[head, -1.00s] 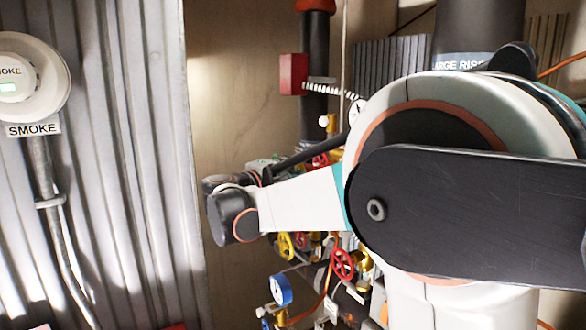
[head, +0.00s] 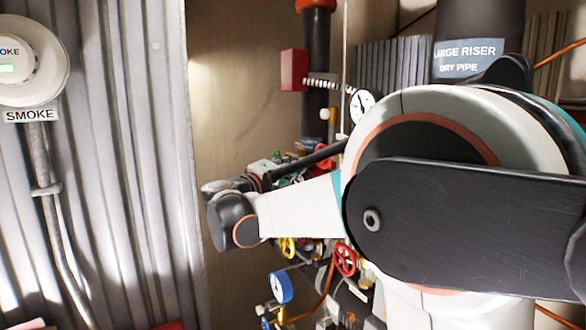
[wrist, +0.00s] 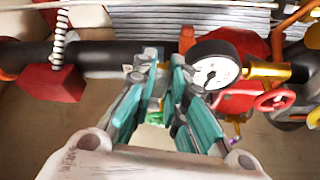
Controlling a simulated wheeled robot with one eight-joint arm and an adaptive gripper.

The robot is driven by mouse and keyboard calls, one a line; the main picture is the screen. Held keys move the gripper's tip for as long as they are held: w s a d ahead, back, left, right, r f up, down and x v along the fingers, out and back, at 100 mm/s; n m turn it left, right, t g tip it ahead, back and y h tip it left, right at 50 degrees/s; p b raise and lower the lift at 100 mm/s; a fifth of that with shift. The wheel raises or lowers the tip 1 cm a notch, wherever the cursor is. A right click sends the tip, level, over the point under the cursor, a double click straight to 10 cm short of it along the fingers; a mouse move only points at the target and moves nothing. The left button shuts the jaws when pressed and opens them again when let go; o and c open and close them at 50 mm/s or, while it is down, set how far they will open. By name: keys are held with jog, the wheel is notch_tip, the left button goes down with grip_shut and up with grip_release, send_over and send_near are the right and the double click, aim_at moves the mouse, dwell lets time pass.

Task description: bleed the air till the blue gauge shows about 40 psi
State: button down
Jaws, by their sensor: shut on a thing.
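The blue gauge (head: 281,287) shows low in the head view, a blue-rimmed dial seen at an angle; its needle is too small to read. A white-faced gauge with a black rim (wrist: 215,66) is just right of my gripper in the wrist view. It also shows in the head view (head: 361,105). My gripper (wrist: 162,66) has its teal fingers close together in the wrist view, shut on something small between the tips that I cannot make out. In the head view my arm hides the gripper's tips and part of the valves.
A yellow handwheel (head: 287,248) and a red handwheel (head: 345,259) sit among crowded pipework below my arm. A red box (head: 294,70) is on the dark pipe behind. The corrugated wall with the smoke detector (head: 32,62) is at left.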

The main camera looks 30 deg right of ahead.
jog(key=c, duration=1.6)
grip_release()
jog(key=v, duration=1.2)
jog(key=shift+f, duration=0.1)
